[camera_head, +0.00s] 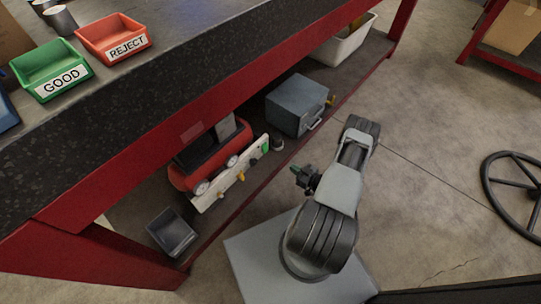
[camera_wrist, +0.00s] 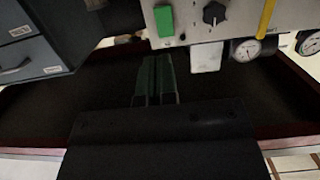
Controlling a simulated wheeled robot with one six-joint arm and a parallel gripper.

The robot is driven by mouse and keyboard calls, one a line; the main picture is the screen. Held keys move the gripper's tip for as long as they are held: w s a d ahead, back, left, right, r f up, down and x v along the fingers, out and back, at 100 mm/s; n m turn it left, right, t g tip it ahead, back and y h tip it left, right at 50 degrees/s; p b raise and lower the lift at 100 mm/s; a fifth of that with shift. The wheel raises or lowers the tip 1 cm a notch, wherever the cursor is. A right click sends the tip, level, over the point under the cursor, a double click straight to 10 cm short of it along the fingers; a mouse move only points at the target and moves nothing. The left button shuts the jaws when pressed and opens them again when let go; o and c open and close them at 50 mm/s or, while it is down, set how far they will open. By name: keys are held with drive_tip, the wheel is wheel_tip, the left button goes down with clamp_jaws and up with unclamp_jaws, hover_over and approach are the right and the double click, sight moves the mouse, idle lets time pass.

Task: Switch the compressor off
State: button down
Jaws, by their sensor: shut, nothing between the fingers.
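The compressor, with its red tank (camera_head: 178,178), sits on the lower shelf under the bench. Its pale front panel (camera_head: 212,195) carries gauges, yellow parts, a black knob and a green switch (camera_head: 265,146) at its right end. In the wrist view the green switch (camera_wrist: 164,21) is at the top, beside the black knob (camera_wrist: 214,13). I cannot tell the switch's position. My gripper (camera_head: 294,170) is in front of the shelf, a little right of the panel. In the wrist view my gripper (camera_wrist: 155,62) is shut and empty, its fingertips just below the green switch, apparently apart from it.
A grey-blue metal box (camera_head: 295,105) stands on the shelf right of the compressor. A small dark bin (camera_head: 172,232) is at its left. The red bench edge (camera_head: 135,150) overhangs above. A pressure gauge (camera_wrist: 247,50) hangs low on the panel.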

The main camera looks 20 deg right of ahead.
drive_tip(key=b, duration=0.4)
approach(265, 148)
drive_tip(key=w+a+f, duration=0.2)
drive_tip(key=w+f, duration=0.3)
drive_tip(key=shift+w+a, duration=0.15)
drive_tip(key=shift+w, duration=0.55)
